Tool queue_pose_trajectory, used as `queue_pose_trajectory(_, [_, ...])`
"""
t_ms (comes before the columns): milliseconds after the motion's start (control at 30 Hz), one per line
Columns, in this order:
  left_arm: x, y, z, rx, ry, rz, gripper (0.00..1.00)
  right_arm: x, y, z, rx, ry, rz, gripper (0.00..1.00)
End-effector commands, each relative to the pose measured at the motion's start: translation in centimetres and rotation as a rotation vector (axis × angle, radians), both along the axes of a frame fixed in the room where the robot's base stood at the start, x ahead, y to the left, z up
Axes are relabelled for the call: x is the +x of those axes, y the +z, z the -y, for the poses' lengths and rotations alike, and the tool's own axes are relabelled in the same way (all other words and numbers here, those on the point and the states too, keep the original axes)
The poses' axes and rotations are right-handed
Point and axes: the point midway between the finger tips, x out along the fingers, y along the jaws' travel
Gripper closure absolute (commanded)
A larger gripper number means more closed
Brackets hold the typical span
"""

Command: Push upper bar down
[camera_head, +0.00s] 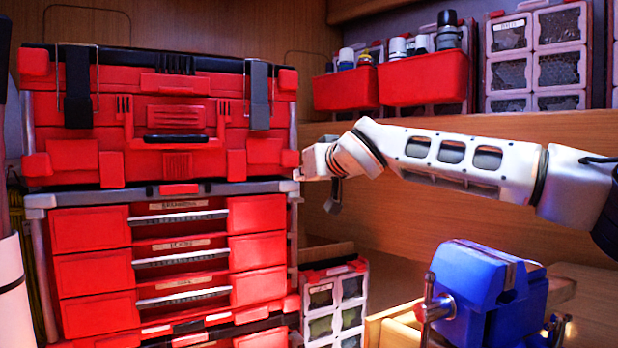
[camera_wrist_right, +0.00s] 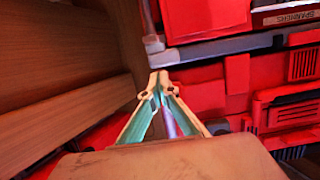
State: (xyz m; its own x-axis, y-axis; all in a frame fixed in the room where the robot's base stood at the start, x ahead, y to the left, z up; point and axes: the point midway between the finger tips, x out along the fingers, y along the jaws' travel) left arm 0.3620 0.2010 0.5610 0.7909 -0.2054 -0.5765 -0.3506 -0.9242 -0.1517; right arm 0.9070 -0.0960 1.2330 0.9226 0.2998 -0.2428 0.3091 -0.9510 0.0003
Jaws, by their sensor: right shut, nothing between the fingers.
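I cannot tell for sure which part is the upper bar. My right gripper (camera_head: 299,174) is at that corner, just above the bar's right end. In the wrist view the right gripper (camera_wrist_right: 160,78) has its fingertips together, empty, near the red side; contact is unclear. My left gripper is not in view.
A blue vise (camera_head: 468,285) stands at the front right, below my right arm. A small organizer case (camera_head: 335,305) stands right of the drawers. Red bins (camera_head: 424,78) with bottles sit on the wooden shelf behind. The space between vise and drawers is partly free.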

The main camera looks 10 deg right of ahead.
Motion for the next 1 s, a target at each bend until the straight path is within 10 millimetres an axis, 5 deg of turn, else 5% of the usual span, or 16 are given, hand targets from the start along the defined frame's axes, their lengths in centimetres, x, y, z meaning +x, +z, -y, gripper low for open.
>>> queue_pose_trajectory(300, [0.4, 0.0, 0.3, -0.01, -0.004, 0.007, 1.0, 0.2, -3.9, 0.0, 0.0, 0.001, -0.005, 1.0])
queue_pose_trajectory(767, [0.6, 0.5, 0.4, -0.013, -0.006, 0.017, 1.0, 0.0, -3.9, 0.0, 0.0, 0.0, 0.001, 1.0])
queue_pose_trajectory(1000, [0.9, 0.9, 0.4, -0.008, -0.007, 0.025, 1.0, -0.1, -5.8, 0.1, 0.0, -0.001, 0.001, 1.0])
